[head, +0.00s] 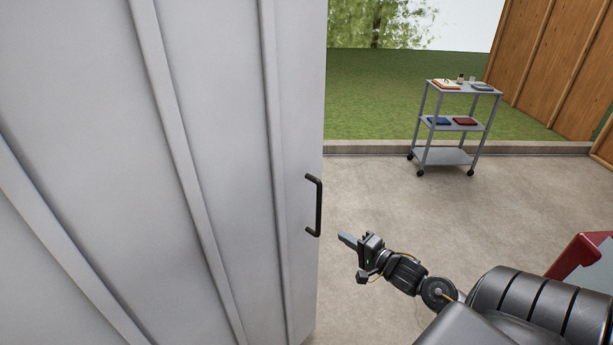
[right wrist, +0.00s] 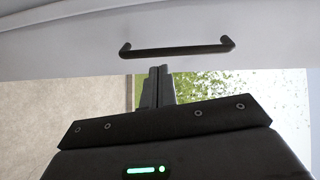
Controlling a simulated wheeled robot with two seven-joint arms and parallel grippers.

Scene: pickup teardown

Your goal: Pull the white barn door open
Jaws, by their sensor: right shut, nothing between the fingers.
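The white barn door (head: 230,150) fills the left half of the head view, with raised vertical battens. Its black bar handle (head: 318,205) is near the door's right edge. My right gripper (head: 343,239) is a little right of and below the handle, apart from it. In the right wrist view, the handle (right wrist: 178,49) lies across the white door (right wrist: 230,25), just beyond the tips of my right gripper (right wrist: 158,70). The fingers are shut together and hold nothing. My left gripper is in neither view.
Right of the door is an opening onto grass (head: 380,90). A grey wheeled cart (head: 448,158) with small items stands near the sill. A red and grey object (head: 580,255) is at the right edge, near my right arm. The concrete floor (head: 380,190) between is clear.

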